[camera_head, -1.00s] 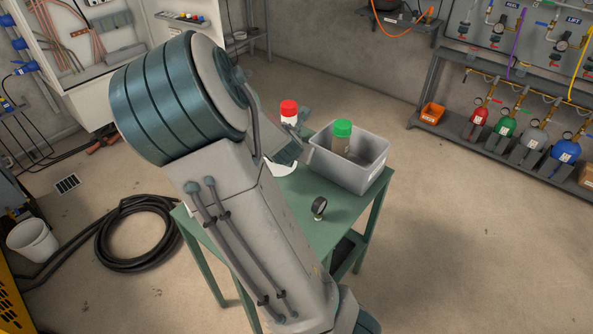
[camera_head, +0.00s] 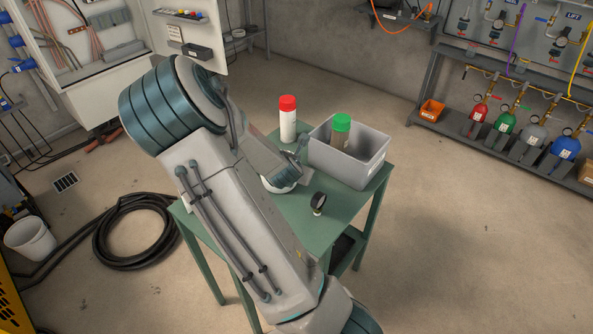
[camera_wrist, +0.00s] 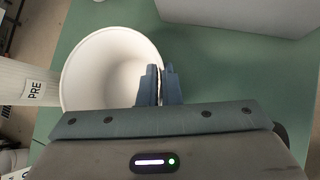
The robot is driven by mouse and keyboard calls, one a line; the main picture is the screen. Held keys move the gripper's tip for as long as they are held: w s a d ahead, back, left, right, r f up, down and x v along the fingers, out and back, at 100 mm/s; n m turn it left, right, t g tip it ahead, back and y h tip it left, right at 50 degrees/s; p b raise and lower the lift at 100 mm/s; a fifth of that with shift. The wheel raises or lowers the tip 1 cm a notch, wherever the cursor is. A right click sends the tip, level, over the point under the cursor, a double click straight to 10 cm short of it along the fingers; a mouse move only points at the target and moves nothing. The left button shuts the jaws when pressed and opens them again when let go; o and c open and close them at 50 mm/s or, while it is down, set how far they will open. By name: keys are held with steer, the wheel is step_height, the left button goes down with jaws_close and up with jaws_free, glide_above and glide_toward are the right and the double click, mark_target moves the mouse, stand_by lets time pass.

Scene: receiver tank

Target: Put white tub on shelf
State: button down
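The white tub (camera_wrist: 92,75) stands open-topped on the green table in the wrist view. In the head view only a sliver of the tub (camera_head: 272,186) shows past my arm. My gripper (camera_wrist: 161,86) is at the tub's right rim, its two fingers close together with the thin rim between them. It looks shut on that rim. In the head view my wrist hides the fingertips. A grey shelf (camera_head: 432,120) along the right wall holds gas bottles; a smaller wall shelf (camera_head: 405,20) is at the top.
On the green table (camera_head: 325,235) are a red-capped white bottle (camera_head: 288,122) beside the tub, a grey bin (camera_head: 370,174) with a green-capped bottle (camera_head: 341,127) in it, and a small black gauge (camera_head: 318,202). A black hose (camera_head: 110,245) lies coiled on the floor. The floor at right is clear.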

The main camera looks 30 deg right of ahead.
steer(key=c, duration=1.6)
jaws_free()
